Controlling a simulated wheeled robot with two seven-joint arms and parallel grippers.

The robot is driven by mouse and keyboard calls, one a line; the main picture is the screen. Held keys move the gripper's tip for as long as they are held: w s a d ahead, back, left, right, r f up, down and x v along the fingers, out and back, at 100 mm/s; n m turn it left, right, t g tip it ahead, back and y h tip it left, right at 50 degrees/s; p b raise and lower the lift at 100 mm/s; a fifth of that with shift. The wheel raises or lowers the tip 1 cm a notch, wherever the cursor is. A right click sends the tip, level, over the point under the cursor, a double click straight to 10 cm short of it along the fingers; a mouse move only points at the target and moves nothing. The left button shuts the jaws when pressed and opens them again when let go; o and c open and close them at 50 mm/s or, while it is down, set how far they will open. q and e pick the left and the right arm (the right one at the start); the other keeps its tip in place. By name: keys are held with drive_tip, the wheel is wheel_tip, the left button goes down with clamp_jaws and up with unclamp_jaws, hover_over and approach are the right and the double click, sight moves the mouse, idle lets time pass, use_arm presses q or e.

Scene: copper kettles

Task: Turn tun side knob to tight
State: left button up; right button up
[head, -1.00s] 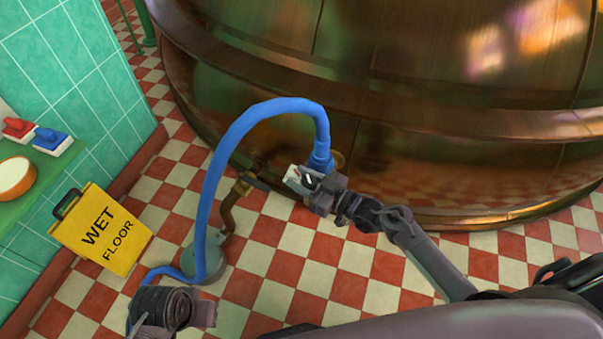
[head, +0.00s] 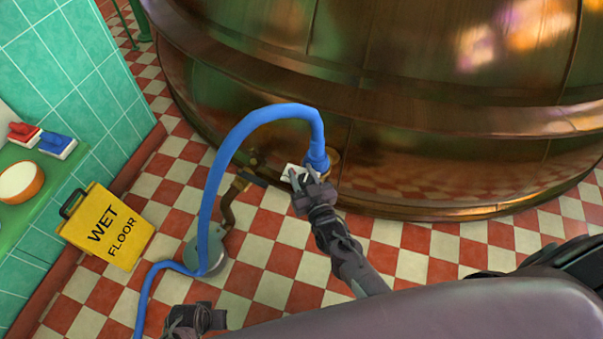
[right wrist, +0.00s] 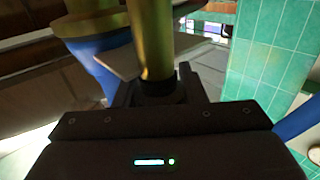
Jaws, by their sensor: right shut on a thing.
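The big copper tun (head: 430,160) fills the upper right of the head view. A blue hose (head: 232,150) loops to its lower side and ends in a blue collar (head: 318,158) at a brass fitting. My right gripper (head: 304,180) is at that fitting and hides the knob there. In the right wrist view, a brass stem (right wrist: 152,40), which looks like the side knob's, stands between the fingers, and my gripper is shut on it. A pale plate (head: 290,172) shows beside the gripper. My left gripper (head: 195,320) hangs low over the floor, away from the tun, its jaws unclear.
A brass valve pipe (head: 228,206) rises from a grey-green round base (head: 203,252) left of my right gripper. A yellow wet-floor sign (head: 106,227) leans at the left. A green shelf (head: 50,172) holds a bowl (head: 20,183) and brushes (head: 57,143). Checkered floor is open between.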

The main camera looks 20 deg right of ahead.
drive_tip(key=shift+h, duration=0.3)
drive_tip(key=o, duration=1)
drive_tip(key=shift+d, duration=0.1)
